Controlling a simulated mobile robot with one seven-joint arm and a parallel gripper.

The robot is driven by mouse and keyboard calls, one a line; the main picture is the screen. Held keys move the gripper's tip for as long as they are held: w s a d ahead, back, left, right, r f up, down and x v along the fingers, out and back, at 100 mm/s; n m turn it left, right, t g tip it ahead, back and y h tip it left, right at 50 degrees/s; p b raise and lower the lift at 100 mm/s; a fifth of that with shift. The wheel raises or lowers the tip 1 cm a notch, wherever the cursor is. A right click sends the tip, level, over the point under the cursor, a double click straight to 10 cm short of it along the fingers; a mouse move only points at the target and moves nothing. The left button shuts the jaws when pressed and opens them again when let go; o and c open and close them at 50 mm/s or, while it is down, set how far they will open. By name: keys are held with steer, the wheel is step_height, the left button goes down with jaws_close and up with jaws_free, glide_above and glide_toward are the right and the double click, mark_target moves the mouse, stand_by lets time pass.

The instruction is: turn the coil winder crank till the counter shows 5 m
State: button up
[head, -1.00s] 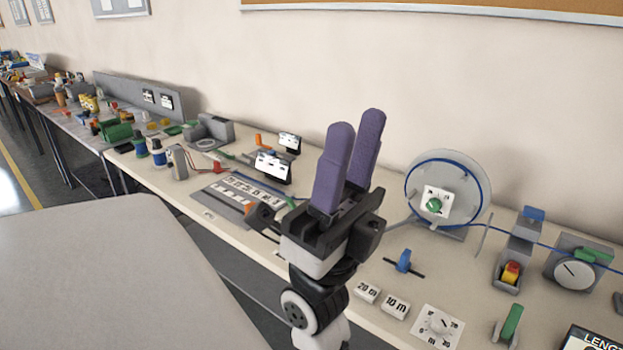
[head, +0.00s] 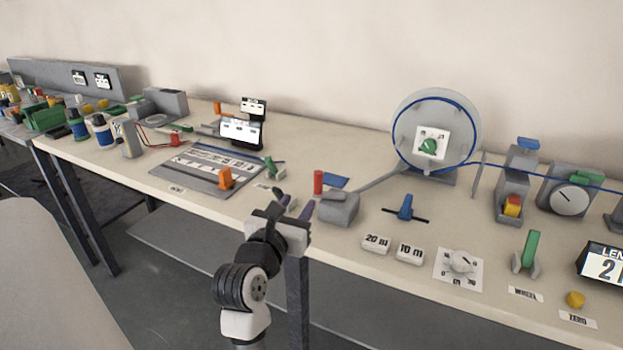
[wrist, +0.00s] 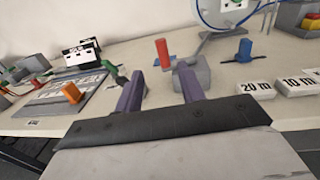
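The coil winder (head: 471,115) is a clear disc wound with blue cable, with a green knob on a white plate at its centre. A grey bar runs from it to a grey block (head: 340,209), beside an upright red handle (head: 318,182), apparently the crank; the handle also shows in the wrist view (wrist: 162,53). The length counter (head: 603,264) is cut by the right edge; a 2 shows, the rest is hidden. My gripper (head: 295,206) has purple fingers, apart and empty, just left of and in front of the handle. In the wrist view the handle stands beyond the fingertips (wrist: 160,76).
Blocks marked 20 m (head: 376,244) and 10 m (head: 409,254), a blue lever (head: 405,208) and a white dial (head: 461,263) lie right of the grey block. A grey panel with an orange handle (head: 225,179) lies to the left. The table's front edge is close to my gripper.

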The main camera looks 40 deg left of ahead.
mark_target(317, 178)
steer(key=p+x, duration=0.2)
steer(key=x, duration=1.1)
jaws_close()
